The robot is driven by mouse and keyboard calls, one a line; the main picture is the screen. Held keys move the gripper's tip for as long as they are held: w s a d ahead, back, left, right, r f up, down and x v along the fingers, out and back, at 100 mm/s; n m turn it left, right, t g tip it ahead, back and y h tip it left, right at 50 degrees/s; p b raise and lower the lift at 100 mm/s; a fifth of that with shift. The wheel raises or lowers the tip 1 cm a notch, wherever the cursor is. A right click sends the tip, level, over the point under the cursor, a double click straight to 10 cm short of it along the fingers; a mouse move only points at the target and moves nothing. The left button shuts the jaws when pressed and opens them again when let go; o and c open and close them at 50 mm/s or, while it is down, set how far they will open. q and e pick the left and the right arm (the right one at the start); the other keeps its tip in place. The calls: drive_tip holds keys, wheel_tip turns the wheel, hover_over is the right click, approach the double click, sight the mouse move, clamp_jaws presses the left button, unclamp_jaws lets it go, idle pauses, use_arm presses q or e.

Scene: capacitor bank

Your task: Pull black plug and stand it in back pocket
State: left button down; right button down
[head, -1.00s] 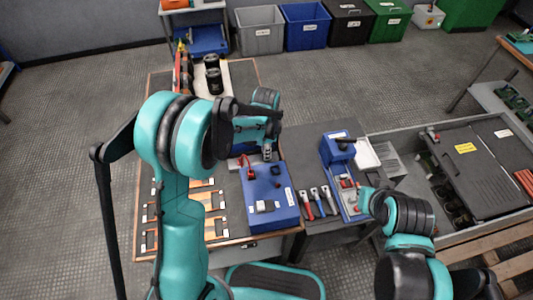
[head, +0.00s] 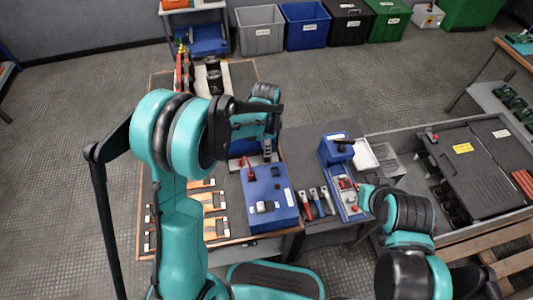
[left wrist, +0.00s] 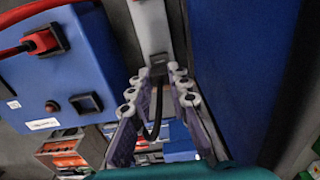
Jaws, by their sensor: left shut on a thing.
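My left gripper (head: 267,156) is over the back edge of the blue box (head: 271,200). In the left wrist view its fingers (left wrist: 158,76) are shut on the black plug (left wrist: 158,63), and a black cable loops down from it between the fingers. The plug is apart from the blue box, at the end of a pale grey strip (left wrist: 149,25). A square black socket (left wrist: 85,103) on the box looks empty. I cannot make out the back pocket, or whether the plug touches anything. My right gripper (head: 365,194) is by the blue tray, its fingers too small to read.
A red plug (left wrist: 42,41) with a red cable sits in the blue box. A large blue surface (left wrist: 230,60) is close right of the fingers. Several hand tools (head: 318,202) lie right of the box, beside a blue tray (head: 350,206).

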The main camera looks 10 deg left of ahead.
use_arm(q)
drive_tip(key=shift+r+p, duration=0.85)
drive_tip(key=shift+r, duration=0.6)
drive_tip(key=shift+r+p, duration=0.9)
drive_tip(key=shift+r, duration=0.35)
hover_over(275, 172)
drive_tip(key=shift+d, duration=0.1)
idle(0.3)
drive_tip(key=shift+f, duration=0.1)
drive_tip(key=shift+f+b, duration=0.75)
drive_tip(key=shift+b, duration=0.05)
drive_tip(key=shift+f+b, duration=0.45)
drive_tip(key=shift+f, duration=0.05)
